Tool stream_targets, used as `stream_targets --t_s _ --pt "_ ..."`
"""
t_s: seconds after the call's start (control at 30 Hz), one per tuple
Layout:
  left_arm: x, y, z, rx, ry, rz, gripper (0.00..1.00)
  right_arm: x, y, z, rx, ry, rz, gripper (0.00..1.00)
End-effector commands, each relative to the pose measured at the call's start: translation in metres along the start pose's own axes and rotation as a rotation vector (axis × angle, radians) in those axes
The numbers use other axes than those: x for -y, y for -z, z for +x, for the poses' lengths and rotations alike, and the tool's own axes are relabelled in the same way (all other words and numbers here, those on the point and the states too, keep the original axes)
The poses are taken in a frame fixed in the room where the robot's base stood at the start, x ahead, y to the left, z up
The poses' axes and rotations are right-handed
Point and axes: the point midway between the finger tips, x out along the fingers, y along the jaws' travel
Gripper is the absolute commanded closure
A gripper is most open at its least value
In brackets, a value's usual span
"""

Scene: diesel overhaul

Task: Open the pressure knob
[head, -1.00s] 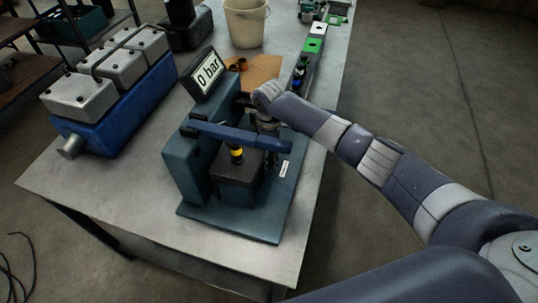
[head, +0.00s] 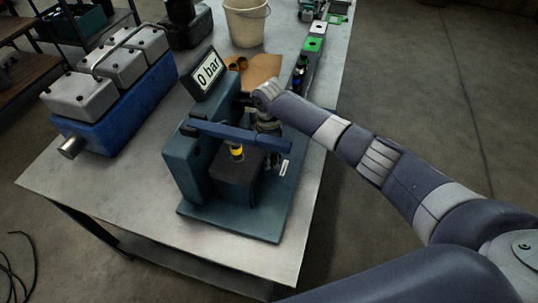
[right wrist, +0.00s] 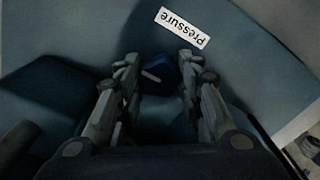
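The test stand (head: 187,165) is a teal press on the table with a blue lever across it. Its display (head: 208,71) reads "0 bar". In the right wrist view the dark blue pressure knob (right wrist: 157,77) carries a short white line, beside a white label (right wrist: 184,27) reading "Pressure". My right gripper (right wrist: 158,66) has one finger on each side of the knob, and the knob fills the space between them. My left gripper is out of view.
A blue engine block with grey covers (head: 110,100) stands left of the stand. A beige bucket (head: 245,24) and a brown board with small rings (head: 262,66) lie behind it. The table's front left corner (head: 110,190) is clear.

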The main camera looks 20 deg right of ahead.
Motion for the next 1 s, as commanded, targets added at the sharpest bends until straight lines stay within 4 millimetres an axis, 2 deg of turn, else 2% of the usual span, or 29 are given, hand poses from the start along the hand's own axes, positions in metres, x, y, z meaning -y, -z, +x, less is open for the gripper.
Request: stream_targets --t_s 0.03,0.1,0.37,0.8,1.0 --pt "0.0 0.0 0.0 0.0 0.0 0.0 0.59 -0.002 0.0 -0.002 -0.001 -0.006 0.0 0.57" --pt "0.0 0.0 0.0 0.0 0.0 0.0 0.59 -0.002 0.0 -0.002 -0.001 -0.006 0.0 0.46" --pt "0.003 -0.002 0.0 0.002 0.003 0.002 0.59 -0.002 0.001 -0.01 -0.003 -0.004 -0.001 0.46" --pt "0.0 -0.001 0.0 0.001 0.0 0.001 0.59 -0.002 0.0 -0.094 -0.001 -0.004 0.0 0.46" --pt "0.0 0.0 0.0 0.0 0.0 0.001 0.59 -0.001 0.0 -0.116 -0.001 -0.001 0.0 0.46"
